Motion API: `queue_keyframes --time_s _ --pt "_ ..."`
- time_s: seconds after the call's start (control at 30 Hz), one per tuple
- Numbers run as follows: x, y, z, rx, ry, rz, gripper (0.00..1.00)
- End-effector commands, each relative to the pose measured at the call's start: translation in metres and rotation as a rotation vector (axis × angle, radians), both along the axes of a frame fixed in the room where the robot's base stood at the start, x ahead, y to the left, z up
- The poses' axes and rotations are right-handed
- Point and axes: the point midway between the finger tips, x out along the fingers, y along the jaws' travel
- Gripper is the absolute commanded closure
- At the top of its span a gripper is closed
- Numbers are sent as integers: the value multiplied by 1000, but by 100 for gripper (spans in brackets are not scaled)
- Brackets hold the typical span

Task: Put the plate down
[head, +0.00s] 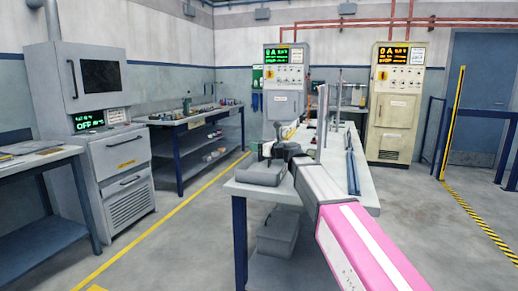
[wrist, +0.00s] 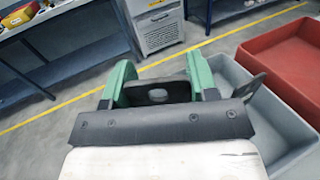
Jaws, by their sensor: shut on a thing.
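My gripper (wrist: 160,85) has two green fingers and is shut on a dark plate (wrist: 157,93) with an oval hole, which shows between the fingers in the wrist view. A thin grey tab (wrist: 250,87) sticks out right of the right finger; I cannot tell whether it belongs to the plate. The plate is too small to make out there.
Cabinets (head: 100,130) stand left, with open floor between.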

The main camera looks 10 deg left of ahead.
Motion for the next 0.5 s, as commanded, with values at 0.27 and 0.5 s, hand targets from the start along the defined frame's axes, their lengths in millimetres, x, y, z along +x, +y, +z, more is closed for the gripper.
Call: queue_keyframes --time_s 0.27,0.5 --pt "0 0 -7 2 0 0 75" --pt "0 0 -12 1 0 0 75"
